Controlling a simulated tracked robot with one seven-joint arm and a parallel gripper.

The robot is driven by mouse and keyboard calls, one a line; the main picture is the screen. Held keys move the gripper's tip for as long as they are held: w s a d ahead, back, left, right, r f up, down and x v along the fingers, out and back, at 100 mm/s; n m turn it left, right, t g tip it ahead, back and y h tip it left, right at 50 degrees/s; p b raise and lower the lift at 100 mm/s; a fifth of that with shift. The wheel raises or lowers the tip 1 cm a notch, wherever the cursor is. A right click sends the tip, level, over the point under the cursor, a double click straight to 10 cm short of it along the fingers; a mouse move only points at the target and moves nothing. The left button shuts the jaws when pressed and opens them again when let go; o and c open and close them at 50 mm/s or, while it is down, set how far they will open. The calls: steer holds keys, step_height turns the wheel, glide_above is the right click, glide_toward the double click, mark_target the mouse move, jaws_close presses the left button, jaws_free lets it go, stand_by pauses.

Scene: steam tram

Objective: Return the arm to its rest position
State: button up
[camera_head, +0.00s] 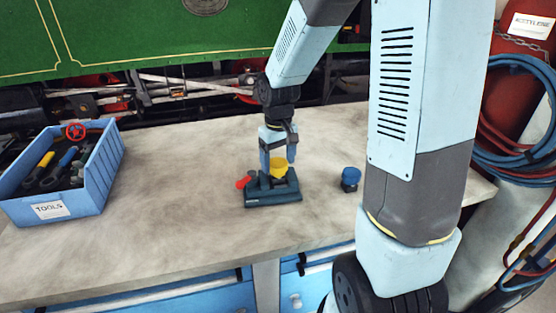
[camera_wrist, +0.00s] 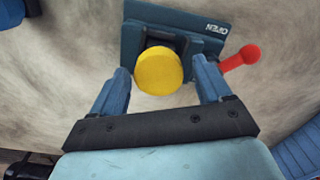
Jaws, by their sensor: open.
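My gripper (camera_head: 278,148) reaches down over the workbench, just above a dark teal fixture (camera_head: 274,197). In the wrist view my gripper (camera_wrist: 160,88) is open, with one blue finger on each side of a round yellow top (camera_wrist: 158,71). I see a gap to the right of the yellow top; on the left the finger is close to it, and I cannot tell if they touch. The yellow top also shows in the head view (camera_head: 279,167), sitting in the fixture. The fixture carries a red-knobbed lever (camera_wrist: 241,56) and the word OPEN.
A blue TOOLS bin (camera_head: 85,187) stands on the workbench (camera_head: 190,228) at left. A small dark piece with a blue top (camera_head: 351,177) stands right of the fixture. A green tram side (camera_head: 130,35) rises behind. Hoses and a red ACETYLENE cylinder (camera_head: 520,50) are at right.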

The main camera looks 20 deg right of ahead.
steer(key=s+d+r+m+t, duration=0.1)
steer(key=s+d+r+t, duration=0.1)
steer(key=s+r, duration=0.7)
steer(key=s+d+r+m+t, duration=0.2)
steer(key=s+d+r+t, duration=0.1)
steer(key=s+r, duration=0.7)
steer(key=shift+d+r+t, duration=0.2)
steer(key=shift+r+t, duration=0.1)
steer(key=shift+r, duration=0.55)
steer(key=shift+c, duration=0.4)
